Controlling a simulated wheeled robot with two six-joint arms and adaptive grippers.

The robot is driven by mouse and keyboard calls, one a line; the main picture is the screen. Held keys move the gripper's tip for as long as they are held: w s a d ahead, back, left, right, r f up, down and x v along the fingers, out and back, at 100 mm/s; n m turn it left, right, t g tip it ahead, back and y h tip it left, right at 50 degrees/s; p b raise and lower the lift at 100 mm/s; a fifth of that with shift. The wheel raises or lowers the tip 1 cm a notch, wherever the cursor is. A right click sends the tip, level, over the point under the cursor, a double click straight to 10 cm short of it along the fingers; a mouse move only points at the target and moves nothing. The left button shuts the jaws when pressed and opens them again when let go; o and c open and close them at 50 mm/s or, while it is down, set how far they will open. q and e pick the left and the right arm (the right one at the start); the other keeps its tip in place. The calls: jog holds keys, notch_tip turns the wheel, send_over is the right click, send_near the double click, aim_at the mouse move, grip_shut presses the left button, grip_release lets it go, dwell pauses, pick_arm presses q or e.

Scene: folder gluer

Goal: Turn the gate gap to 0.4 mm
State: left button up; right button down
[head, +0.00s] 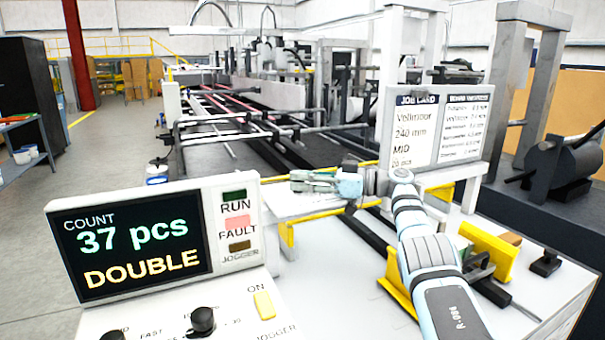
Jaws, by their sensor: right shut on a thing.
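My right arm comes in from the lower right, and its gripper (302,181) points left over the feeder end of the machine. The gripper is shut on a small part, which seems to be the gate gap knob; the fingers hide it, and no gap scale is readable. The display (138,245) at the lower left reads COUNT 37 pcs and DOUBLE. Beside it, the FAULT lamp (237,222) looks lit pink, while the RUN lamp (234,196) is dark green. My left gripper is not in view.
A job card (416,130) reads Vellmoor, 240 mm, MID; a board thickness table (463,130) stands beside it. Yellow brackets (487,250) flank my right forearm. The control panel has a black knob (202,320) and yellow switch (264,304). Floor at left is mostly open.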

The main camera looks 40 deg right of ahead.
dwell(0.3)
jog(key=c, duration=1.3)
grip_release()
jog(key=shift+d, duration=0.1)
jog(key=v, duration=0.7)
jog(key=shift+s+d, duration=0.2)
jog(key=shift+s, duration=0.1)
jog(key=shift+w+a, duration=0.1)
